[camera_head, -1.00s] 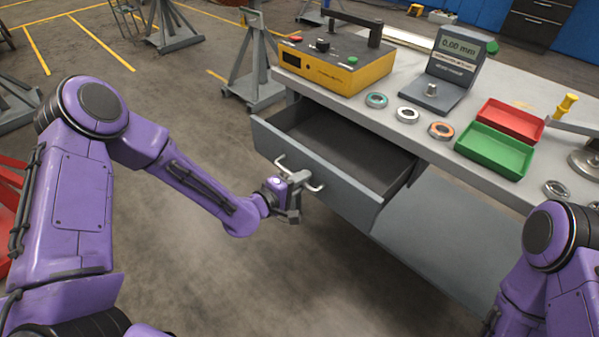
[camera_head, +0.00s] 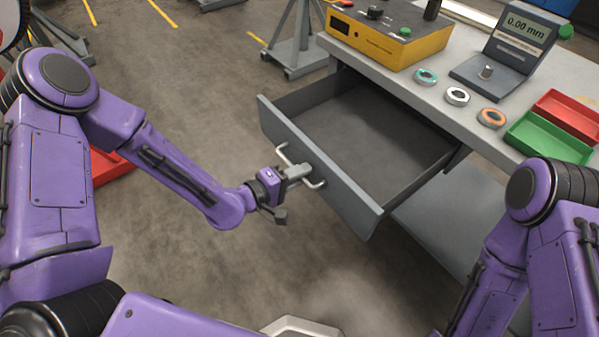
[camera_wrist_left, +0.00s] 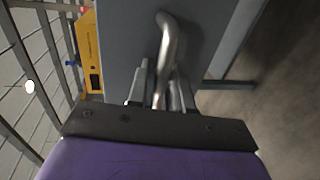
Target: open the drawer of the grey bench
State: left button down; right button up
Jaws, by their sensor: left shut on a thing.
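The grey bench (camera_head: 395,92) stands at the right in the head view. Its drawer (camera_head: 335,185) is pulled well out, and the inside that shows is empty. A metal bar handle (camera_head: 314,183) is on the drawer front. My left gripper (camera_head: 300,172) is shut on the handle. In the left wrist view the handle (camera_wrist_left: 168,45) runs down between the fingers of the left gripper (camera_wrist_left: 160,88), in front of the grey drawer front (camera_wrist_left: 120,40). My right arm shows at the lower right of the head view, but its gripper is out of view.
On the bench top are a yellow box (camera_head: 385,40), a gauge with a display (camera_head: 515,45), several rings (camera_head: 457,96), a green tray (camera_head: 548,138) and a red tray (camera_head: 568,115). The floor in front of the drawer (camera_head: 300,255) is mostly clear.

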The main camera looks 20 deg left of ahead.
pick_arm(q)
jog(key=c, duration=1.2)
grip_release()
jog(key=v, duration=1)
jog(key=shift+s+a+p, duration=0.2)
jog(key=shift+p, duration=0.2)
